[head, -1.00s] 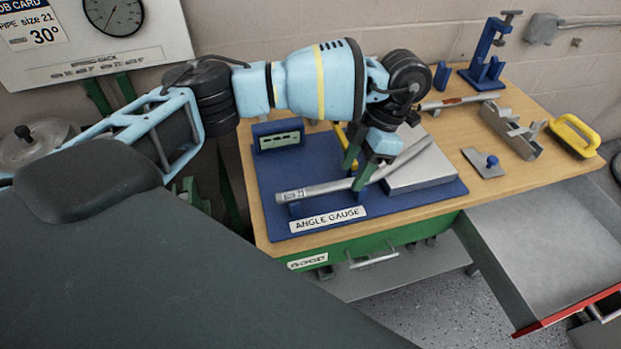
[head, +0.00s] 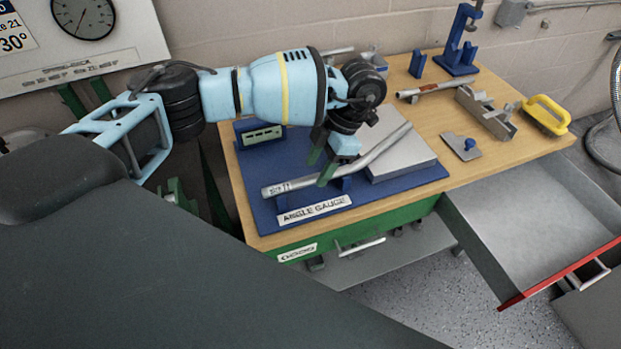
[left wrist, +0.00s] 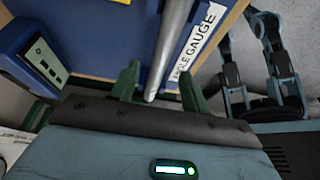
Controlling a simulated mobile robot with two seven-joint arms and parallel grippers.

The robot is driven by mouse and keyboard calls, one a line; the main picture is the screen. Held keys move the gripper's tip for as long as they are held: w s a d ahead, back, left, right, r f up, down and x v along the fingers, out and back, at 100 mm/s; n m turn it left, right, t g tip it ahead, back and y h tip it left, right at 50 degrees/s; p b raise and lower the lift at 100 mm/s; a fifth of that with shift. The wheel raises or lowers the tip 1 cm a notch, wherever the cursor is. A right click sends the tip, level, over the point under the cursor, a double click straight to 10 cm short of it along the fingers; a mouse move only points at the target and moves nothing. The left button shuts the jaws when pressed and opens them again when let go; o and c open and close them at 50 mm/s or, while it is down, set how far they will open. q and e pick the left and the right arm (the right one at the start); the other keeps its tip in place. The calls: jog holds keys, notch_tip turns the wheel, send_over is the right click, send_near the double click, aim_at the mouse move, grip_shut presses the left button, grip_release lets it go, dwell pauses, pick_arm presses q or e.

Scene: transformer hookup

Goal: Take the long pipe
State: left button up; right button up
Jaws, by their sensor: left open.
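A long, grey bent pipe (head: 289,186) with a size label near its left end lies over the blue angle gauge (head: 262,214). Its right part slants up past a grey plate. My left gripper (head: 323,168) is open at the middle of the pipe, pointing down. In the left wrist view the pipe (left wrist: 171,45) runs between the two green fingers of my left gripper (left wrist: 160,88), with gaps visible on both sides. I cannot tell whether a finger touches it. My right gripper does not show.
A shorter pipe (head: 425,89) with a brown band lies at the back of the wooden bench (head: 500,160). An open drawer (head: 540,225) juts out in front.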

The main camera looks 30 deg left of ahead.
pick_arm(q)
jog(key=shift+x, duration=1.2)
grip_shut()
jog(key=shift+r, duration=0.1)
jog(key=shift+r, duration=0.4)
jog(key=r, duration=0.2)
jog(key=shift+s+d+r, duration=0.1)
jog(key=shift+d+r, duration=0.15)
jog(key=shift+r, duration=0.1)
jog(key=s+d+r, duration=0.1)
jog(key=s+d, duration=0.7)
jog(key=d, duration=0.5)
jog(key=shift+s+r, duration=0.15)
jog(key=shift+r, duration=0.05)
